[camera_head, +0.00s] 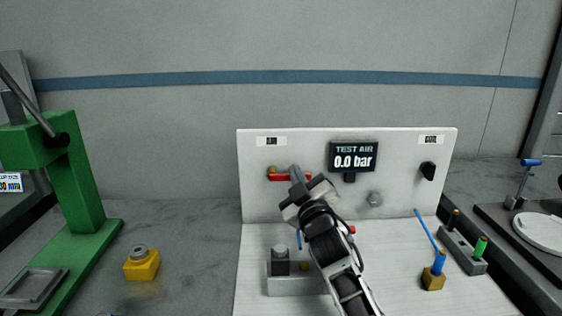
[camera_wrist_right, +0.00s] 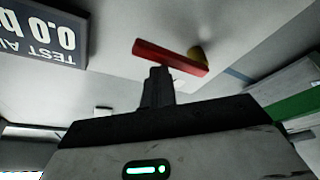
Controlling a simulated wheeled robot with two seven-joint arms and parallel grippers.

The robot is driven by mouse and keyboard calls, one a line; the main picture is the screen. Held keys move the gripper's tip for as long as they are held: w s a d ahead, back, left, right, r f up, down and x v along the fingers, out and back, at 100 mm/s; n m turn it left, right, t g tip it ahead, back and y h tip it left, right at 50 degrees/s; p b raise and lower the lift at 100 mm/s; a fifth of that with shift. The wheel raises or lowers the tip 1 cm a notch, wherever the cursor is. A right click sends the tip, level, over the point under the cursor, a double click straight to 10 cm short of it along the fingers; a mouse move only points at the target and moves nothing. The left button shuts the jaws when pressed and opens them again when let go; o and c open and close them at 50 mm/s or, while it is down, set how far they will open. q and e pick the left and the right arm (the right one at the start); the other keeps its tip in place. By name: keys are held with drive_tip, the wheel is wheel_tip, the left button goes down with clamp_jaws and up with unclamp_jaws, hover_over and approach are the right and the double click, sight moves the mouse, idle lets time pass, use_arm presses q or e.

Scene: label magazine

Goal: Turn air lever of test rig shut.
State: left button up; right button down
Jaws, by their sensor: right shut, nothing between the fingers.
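The test rig (camera_head: 400,205) is a white panel and base with a display (camera_head: 354,156) reading "TEST AIR 0.0 bar". The red air lever (camera_head: 280,177) sits under a label at the panel's upper left, lying level across its brass pivot. In the right wrist view the red lever (camera_wrist_right: 170,57) runs from the brass pivot toward the display. My right gripper (camera_head: 294,170) is shut and empty, its fingertips at the lever near its free end. In the right wrist view the gripper (camera_wrist_right: 157,72) is just below the lever; I cannot tell whether it touches. My left gripper is not in view.
A black knob (camera_head: 428,171) is at the panel's upper right. A grey block (camera_head: 290,286) and a brass fitting with a blue tube (camera_head: 434,277) stand on the base. A yellow block (camera_head: 142,264) and green press (camera_head: 75,190) are left. The bench between press and rig is mostly clear.

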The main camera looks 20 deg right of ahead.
drive_tip(key=shift+f, duration=0.35)
drive_tip(key=shift+r, duration=0.1)
drive_tip(key=s+a+r, duration=0.5)
drive_tip(key=s+r, duration=0.8)
drive_tip(key=shift+s+r+p, duration=0.15)
drive_tip(key=shift+r+p, duration=0.05)
drive_tip(key=shift+p, duration=0.15)
